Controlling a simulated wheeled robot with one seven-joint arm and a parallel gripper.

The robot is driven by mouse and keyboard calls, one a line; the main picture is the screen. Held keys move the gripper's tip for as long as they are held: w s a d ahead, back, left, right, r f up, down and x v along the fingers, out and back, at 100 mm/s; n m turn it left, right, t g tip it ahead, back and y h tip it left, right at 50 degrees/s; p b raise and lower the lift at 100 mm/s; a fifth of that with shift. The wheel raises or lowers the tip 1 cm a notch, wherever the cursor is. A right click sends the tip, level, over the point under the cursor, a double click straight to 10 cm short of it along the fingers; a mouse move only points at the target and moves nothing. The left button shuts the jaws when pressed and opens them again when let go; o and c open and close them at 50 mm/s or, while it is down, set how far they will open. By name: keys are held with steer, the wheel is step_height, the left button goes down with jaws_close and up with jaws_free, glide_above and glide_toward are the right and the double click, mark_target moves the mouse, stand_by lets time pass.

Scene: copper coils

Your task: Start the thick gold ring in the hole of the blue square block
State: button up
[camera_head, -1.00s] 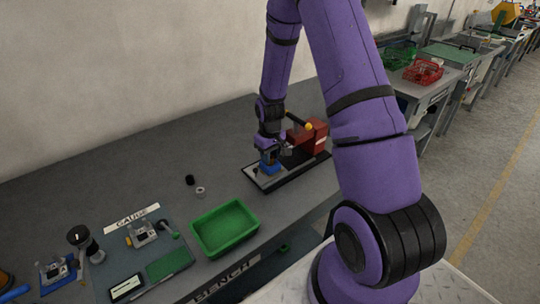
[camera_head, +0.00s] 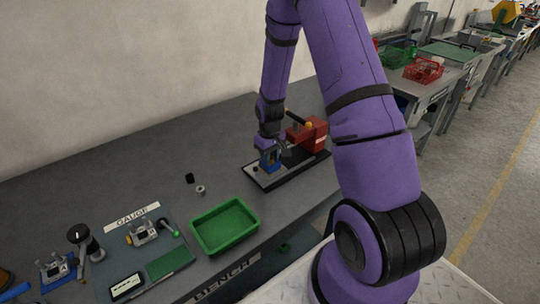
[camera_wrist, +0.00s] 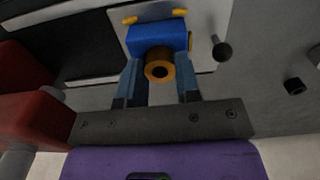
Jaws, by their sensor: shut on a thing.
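The blue square block (camera_wrist: 158,36) stands on the dark fixture plate, and in the head view it shows just under my gripper (camera_head: 268,152). In the wrist view the thick gold ring (camera_wrist: 159,70) sits between the two fingertips of my gripper (camera_wrist: 160,78), which is shut on it. The ring is in front of the block's near face and overlaps it in the picture. The block's hole is hidden behind the ring. I cannot tell whether the ring's far end touches the block or is in the hole.
A red press-like unit (camera_head: 305,133) stands on the fixture plate (camera_head: 258,178), close to the right of my gripper. A green tray (camera_head: 225,228) and a small grey ring (camera_head: 200,190) lie to the left. The bench between them is clear.

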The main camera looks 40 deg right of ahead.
stand_by(0.3)
steer(key=o, duration=1.5)
steer(key=shift+o, duration=0.2)
steer(key=shift+r, duration=0.1)
steer(key=shift+r, duration=3.35)
